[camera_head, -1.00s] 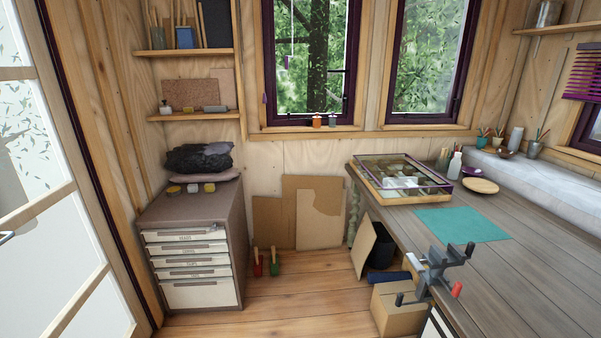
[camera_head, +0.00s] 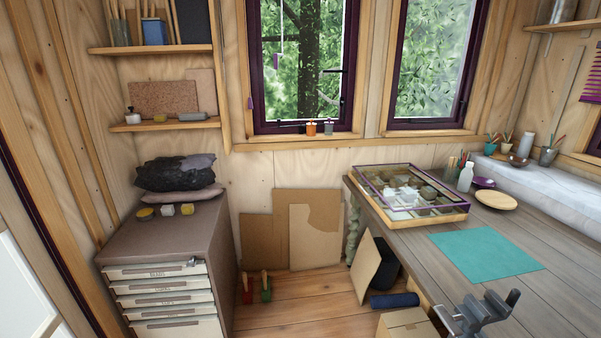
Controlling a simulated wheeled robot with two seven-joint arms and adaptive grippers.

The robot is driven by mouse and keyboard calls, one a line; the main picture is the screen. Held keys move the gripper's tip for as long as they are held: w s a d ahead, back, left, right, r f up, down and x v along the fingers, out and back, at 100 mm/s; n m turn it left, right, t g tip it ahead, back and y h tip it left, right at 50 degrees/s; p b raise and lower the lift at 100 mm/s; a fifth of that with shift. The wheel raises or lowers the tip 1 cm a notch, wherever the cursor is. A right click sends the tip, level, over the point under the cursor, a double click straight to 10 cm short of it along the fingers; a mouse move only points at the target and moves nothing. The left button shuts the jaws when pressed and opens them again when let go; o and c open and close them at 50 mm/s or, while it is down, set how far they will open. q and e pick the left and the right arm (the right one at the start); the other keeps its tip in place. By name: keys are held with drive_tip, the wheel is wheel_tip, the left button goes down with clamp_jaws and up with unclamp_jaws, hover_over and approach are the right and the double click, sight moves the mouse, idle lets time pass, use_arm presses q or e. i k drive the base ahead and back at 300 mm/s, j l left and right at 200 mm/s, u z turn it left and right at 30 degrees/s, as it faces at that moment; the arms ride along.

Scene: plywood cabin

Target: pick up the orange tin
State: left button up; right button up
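A small orange tin (camera_head: 311,128) stands upright on the window sill, below the left window. A small grey tin (camera_head: 328,128) stands just to its right. Neither of my grippers shows in the view, so nothing is seen near or touching the orange tin.
A drawer cabinet (camera_head: 165,248) stands at the left, with dark folded cloth and small tins on top. A workbench (camera_head: 520,240) fills the right, with a glass-topped case (camera_head: 412,208), a teal mat (camera_head: 487,251) and a vise (camera_head: 478,315). Boards (camera_head: 316,235) lean on the wall. Some wooden floor (camera_head: 300,300) is clear between.

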sight(311, 126)
drive_tip(key=i, duration=0.55)
drive_tip(key=i+j+z, duration=0.1)
drive_tip(key=i, duration=0.95)
drive_tip(key=i+j+z, duration=0.15)
drive_tip(key=i, duration=0.4)
drive_tip(key=i+j, duration=0.15)
drive_tip(key=i, duration=0.35)
drive_tip(key=i+j+z, duration=0.1)
drive_tip(key=i, duration=0.45)
